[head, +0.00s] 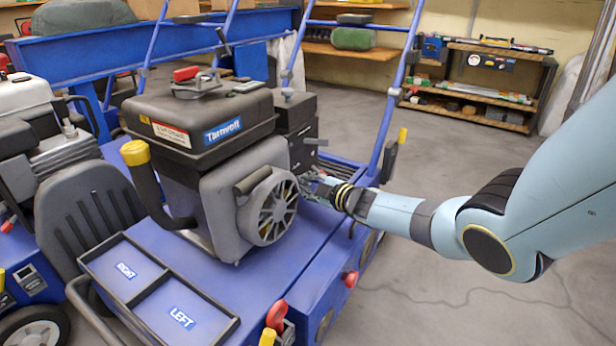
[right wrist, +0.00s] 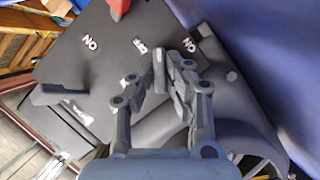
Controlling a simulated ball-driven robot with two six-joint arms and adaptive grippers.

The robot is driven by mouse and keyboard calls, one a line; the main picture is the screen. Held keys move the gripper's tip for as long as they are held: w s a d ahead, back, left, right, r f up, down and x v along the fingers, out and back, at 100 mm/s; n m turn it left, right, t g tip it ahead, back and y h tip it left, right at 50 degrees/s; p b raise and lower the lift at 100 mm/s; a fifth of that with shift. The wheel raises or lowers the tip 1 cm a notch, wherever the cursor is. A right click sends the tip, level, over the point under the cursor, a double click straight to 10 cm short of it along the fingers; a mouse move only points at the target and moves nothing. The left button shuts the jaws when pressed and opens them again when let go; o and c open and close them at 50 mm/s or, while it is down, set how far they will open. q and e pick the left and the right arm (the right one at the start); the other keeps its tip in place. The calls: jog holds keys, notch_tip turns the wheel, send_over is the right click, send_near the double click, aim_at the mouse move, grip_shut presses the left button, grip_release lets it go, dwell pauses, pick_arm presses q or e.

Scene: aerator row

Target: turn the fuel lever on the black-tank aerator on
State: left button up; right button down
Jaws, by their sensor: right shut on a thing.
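The black-tank aerator (head: 225,200) stands left of centre in the head view, with a black tank (head: 165,105) on top of its grey engine. My right gripper (head: 312,186) is at the right side of the engine, below a dark box with a protruding black lever. In the right wrist view my right gripper (right wrist: 163,82) is shut in front of a dark panel (right wrist: 108,65) with ON and OFF marks. It is shut on what seems to be the fuel lever, mostly hidden between the fingers. My left gripper is out of view.
Another black lever (right wrist: 65,92) sticks out at the left in the wrist view. A grey fan cover (head: 268,207) is close to my gripper. Blue handle bars (head: 398,90) rise behind. Another machine (head: 30,110) stands at the left.

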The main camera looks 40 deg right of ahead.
jog(key=m+g+y+p, duration=0.1)
jog(key=m, duration=0.1)
jog(key=m+y, duration=0.1)
jog(key=m, duration=0.1)
jog(key=shift+d+r+g+p, duration=0.1)
jog(key=shift+d+g+p, duration=0.05)
jog(key=shift+g+p, duration=0.25)
jog(key=shift+m+y, duration=0.6)
jog(key=shift+m, duration=0.2)
jog(key=shift+d+m+g+y+b, duration=0.1)
jog(key=shift+m+g+y+b, duration=0.35)
jog(key=shift+m, duration=0.35)
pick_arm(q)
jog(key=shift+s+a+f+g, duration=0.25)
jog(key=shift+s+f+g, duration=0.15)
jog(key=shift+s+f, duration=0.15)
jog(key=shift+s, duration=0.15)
pick_arm(e)
jog(key=c, duration=1.3)
grip_release()
jog(key=shift+w, duration=0.1)
jog(key=shift+c, duration=0.2)
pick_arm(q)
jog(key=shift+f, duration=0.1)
